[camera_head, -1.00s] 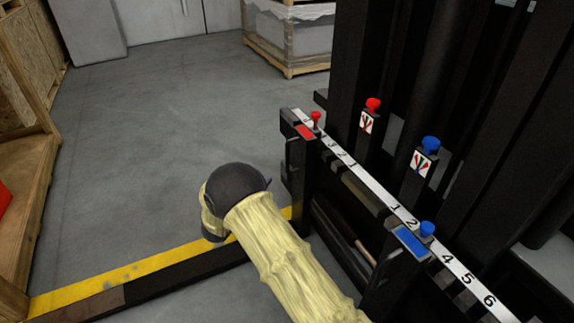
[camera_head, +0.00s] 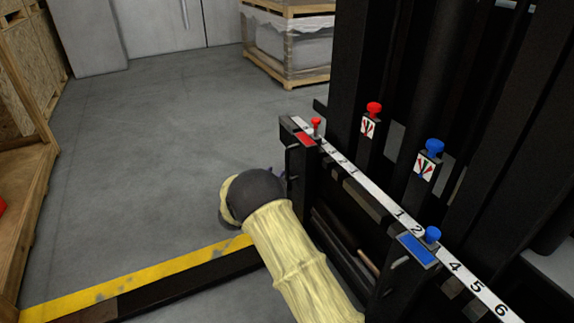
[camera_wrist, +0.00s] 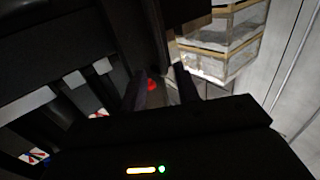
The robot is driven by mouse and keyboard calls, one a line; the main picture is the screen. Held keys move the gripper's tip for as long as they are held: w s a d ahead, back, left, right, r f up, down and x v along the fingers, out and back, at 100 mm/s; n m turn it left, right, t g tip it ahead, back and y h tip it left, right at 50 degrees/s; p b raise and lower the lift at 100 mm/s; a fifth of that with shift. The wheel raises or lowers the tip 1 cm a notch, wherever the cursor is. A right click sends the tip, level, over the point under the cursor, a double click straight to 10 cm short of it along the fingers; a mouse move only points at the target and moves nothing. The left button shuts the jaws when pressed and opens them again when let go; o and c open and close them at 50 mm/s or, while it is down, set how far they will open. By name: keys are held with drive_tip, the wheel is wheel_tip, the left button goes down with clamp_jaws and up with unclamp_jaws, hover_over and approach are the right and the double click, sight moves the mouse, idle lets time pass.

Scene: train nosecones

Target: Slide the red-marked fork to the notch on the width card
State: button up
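The red-marked fork (camera_head: 297,175) is a black upright hung on the carriage bar, with a red plate (camera_head: 305,138) and a red knob (camera_head: 316,123) on top. It stands at the far end of the white number scale (camera_head: 375,187). My gripper is mostly hidden behind my dark wrist in the head view, close beside this fork. In the wrist view my gripper (camera_wrist: 163,78) has its two dark fingers apart, with a small red spot (camera_wrist: 152,85) showing between or beyond them. I cannot tell if they touch the fork. I cannot make out a width card.
The blue-marked fork (camera_head: 417,250) with its blue knob (camera_head: 432,234) sits nearer on the same scale. A red knob (camera_head: 374,109) and a blue knob (camera_head: 434,147) with picture labels stand behind.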

sight(287, 160)
drive_tip(key=b+x, duration=0.3)
drive_tip(key=x, duration=0.5)
drive_tip(key=shift+w+d+b, duration=0.15)
drive_tip(key=shift+d+b, duration=0.1)
drive_tip(key=shift+b, duration=0.05)
drive_tip(key=shift+w+d, duration=0.15)
drive_tip(key=shift+w, duration=0.2)
drive_tip(key=shift+r, duration=0.1)
drive_tip(key=shift+c, duration=0.4)
clamp_jaws()
